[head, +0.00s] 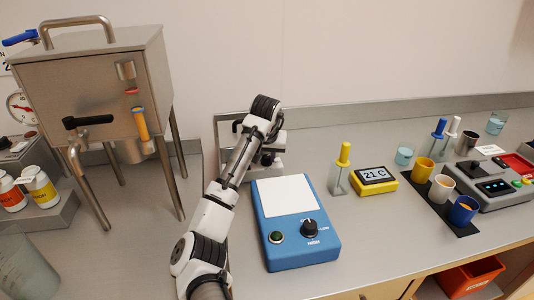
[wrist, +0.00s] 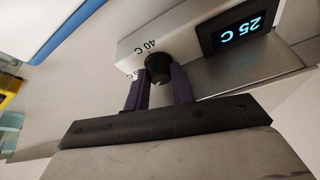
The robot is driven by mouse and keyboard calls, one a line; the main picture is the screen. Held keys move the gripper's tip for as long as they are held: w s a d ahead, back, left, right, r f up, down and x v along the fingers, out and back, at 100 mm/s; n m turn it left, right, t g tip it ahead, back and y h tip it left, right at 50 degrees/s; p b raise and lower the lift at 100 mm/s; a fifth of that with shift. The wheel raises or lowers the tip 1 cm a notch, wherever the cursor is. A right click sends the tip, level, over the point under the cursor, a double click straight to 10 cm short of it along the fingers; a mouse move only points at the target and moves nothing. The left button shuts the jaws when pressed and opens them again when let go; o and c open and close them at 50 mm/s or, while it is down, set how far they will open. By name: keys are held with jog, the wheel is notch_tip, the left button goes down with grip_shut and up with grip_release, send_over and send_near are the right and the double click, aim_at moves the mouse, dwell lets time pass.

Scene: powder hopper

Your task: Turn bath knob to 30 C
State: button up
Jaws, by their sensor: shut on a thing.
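The bath knob (wrist: 158,68) is a round black dial on the pale front of the bath unit (wrist: 186,40). A "40 C" mark shows above it in the wrist view, and another mark is partly visible at its left. The bath display (wrist: 245,32) appears upside down and reads 25 C. My gripper (wrist: 160,88) is shut on the knob, with one dark finger on either side. I cannot make out the knob's pointer. In the head view my arm hides the knob and most of the bath unit.
A blue device (head: 292,245) with a white top and its own black knob stands right of my arm. A yellow display (head: 375,180) reads 21 C. The steel hopper (head: 90,95) stands on legs at the left. Cups and a grey console (head: 490,190) are at the right.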

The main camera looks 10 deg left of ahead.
jog(key=shift+a+m+h+p, duration=0.1)
jog(key=shift+m+h+p, duration=0.35)
jog(key=shift+m, duration=0.75)
jog(key=o, duration=1)
